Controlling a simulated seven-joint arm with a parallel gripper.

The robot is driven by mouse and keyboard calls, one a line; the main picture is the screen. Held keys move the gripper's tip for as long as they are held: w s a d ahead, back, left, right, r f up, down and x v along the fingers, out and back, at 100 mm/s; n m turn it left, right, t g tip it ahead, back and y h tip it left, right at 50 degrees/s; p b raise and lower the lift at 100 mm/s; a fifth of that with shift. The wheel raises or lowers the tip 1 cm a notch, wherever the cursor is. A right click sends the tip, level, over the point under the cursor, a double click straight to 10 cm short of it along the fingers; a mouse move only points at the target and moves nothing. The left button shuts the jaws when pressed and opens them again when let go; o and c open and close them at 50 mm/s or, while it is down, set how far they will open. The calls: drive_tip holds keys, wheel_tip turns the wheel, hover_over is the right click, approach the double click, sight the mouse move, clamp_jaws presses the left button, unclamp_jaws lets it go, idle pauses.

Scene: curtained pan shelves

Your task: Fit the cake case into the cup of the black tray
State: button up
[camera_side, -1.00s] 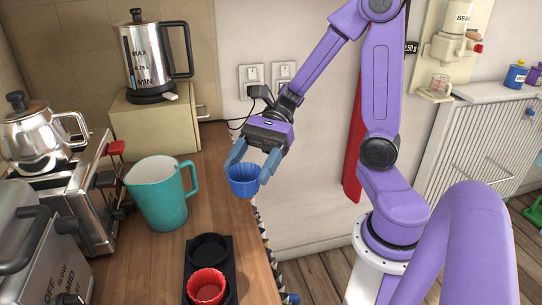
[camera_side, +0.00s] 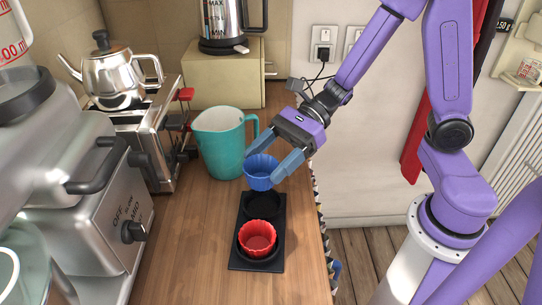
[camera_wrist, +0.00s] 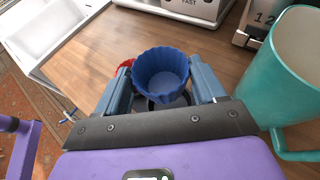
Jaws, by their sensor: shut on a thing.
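A blue fluted cake case (camera_side: 261,173) is held between the fingers of my gripper (camera_side: 267,168), upright and above the back end of the black tray (camera_side: 237,263). In the wrist view the blue case (camera_wrist: 161,73) sits between both fingers of my gripper (camera_wrist: 163,84), its open mouth showing. The tray's back cup (camera_side: 263,206) is empty, and the case appears just above and behind it; the exact height gap is hard to tell. A red cake case (camera_side: 257,238) sits in the front cup. In the wrist view part of a black ring shows below the blue case.
A teal jug (camera_side: 220,143) stands close to the left of my gripper; it is large at the right of the wrist view (camera_wrist: 286,80). A toaster, kettles and a steel appliance (camera_side: 105,195) line the left. The counter's edge runs just right of the tray.

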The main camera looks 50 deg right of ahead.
drive_tip(key=shift+f, duration=2.35)
drive_tip(key=shift+r, duration=0.15)
drive_tip(key=shift+r, duration=2.4)
drive_tip(key=shift+f, duration=2.85)
drive_tip(key=shift+f, duration=1.2)
